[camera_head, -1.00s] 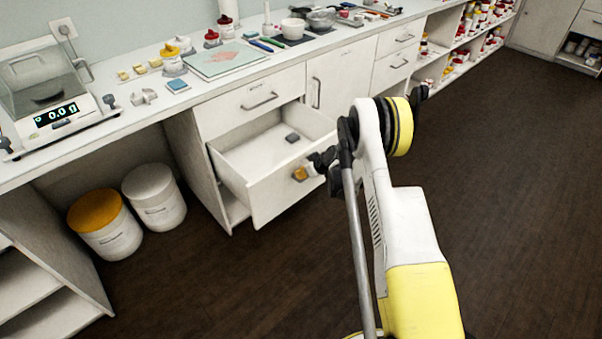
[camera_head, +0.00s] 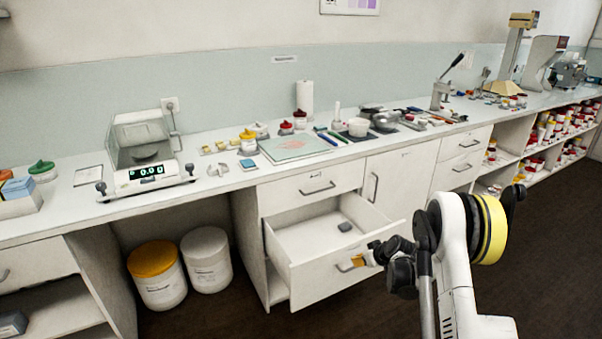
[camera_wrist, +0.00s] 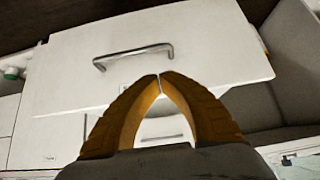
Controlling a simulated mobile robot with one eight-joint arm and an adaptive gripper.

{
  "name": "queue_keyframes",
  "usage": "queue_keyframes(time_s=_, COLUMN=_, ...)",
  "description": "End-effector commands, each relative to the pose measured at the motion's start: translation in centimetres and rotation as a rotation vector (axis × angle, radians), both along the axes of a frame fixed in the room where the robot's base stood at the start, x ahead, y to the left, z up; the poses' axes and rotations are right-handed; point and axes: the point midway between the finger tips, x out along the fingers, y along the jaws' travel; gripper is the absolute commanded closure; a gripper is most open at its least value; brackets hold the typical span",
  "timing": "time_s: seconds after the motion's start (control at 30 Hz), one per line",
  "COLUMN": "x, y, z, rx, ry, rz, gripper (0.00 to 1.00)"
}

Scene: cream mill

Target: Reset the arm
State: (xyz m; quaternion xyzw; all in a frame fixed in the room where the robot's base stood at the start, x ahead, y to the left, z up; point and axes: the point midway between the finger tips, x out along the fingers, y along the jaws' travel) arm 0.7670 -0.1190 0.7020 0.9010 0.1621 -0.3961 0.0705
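My arm reaches in from the lower right of the head view. My gripper (camera_head: 357,261) is in front of the open drawer (camera_head: 293,284), close to the right part of its front. In the wrist view my gripper (camera_wrist: 160,77) has its two yellow fingers meeting at the tips, with nothing between them. A metal drawer handle (camera_wrist: 133,54) lies just beyond the fingertips, apart from them in the picture. Whether the fingers touch the drawer front cannot be told.
The open drawer holds a small dark grey block (camera_head: 344,227). The worktop above carries a balance (camera_head: 150,172), a green board (camera_head: 297,147) and jars. Two buckets, one orange-lidded (camera_head: 155,275) and one white (camera_head: 207,260), stand under it. Dark floor is free at right.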

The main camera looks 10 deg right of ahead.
Motion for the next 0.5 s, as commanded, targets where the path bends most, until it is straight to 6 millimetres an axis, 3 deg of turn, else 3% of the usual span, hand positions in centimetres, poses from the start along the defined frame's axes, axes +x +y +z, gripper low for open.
queue_keyframes(time_s=0.17, x=-0.9, y=1.5, z=6.5, rx=0.0, ry=0.024, rz=-0.025, gripper=1.0)
queue_keyframes(time_s=0.27, x=-2.6, y=2.9, z=11.8, rx=-0.001, ry=0.045, rz=-0.052, gripper=1.0)
queue_keyframes(time_s=0.5, x=-9.2, y=6.4, z=22.6, rx=-0.006, ry=0.086, rz=-0.121, gripper=1.0)
